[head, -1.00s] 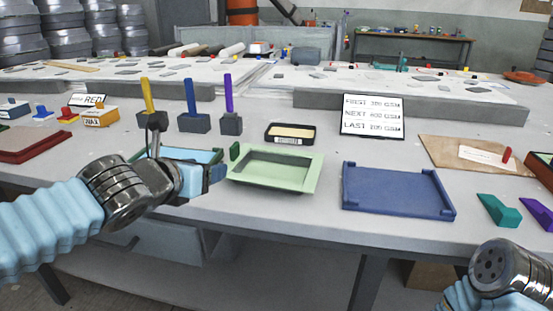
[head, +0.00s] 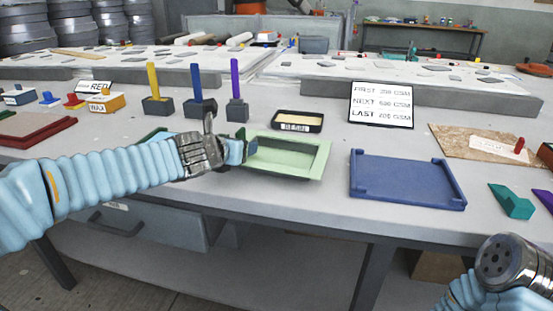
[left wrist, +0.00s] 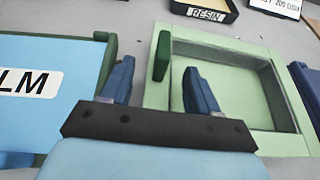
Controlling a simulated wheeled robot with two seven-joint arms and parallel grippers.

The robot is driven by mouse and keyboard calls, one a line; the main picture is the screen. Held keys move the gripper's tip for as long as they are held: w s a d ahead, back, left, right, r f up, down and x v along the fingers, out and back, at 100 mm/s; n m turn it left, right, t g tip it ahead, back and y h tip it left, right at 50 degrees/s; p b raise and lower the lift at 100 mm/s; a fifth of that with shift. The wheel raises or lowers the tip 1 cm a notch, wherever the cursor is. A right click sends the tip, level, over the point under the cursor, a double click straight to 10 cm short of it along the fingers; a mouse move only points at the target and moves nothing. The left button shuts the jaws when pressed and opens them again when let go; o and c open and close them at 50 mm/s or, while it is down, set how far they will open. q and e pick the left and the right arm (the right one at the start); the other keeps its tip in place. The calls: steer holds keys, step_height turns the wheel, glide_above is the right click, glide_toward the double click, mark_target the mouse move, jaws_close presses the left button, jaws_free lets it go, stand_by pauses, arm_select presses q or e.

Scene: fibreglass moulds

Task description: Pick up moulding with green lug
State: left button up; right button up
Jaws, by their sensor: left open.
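The moulding is a pale green shallow tray (head: 312,160) near the front of the table, and it fills the right of the left wrist view (left wrist: 290,75). Its dark green lug (left wrist: 162,56) stands up at the tray's left edge. In the head view my gripper largely hides the lug. My left gripper (head: 245,150) is at the tray's left side. In the left wrist view its two blue fingers (left wrist: 159,85) are open, with the lug just beyond and between them. I cannot tell if they touch it.
A blue panel with a dark green frame, lettered "LM" (left wrist: 40,85), lies left of the tray. Behind stand blocks with yellow, blue and purple handles (head: 236,110) and a resin tray (head: 297,121). A blue tray (head: 405,180) is to the right.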

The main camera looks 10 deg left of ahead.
arm_select(q)
steer(key=shift+w, duration=0.1)
steer(key=shift+c, duration=0.2)
jaws_close()
steer(key=shift+r, duration=0.1)
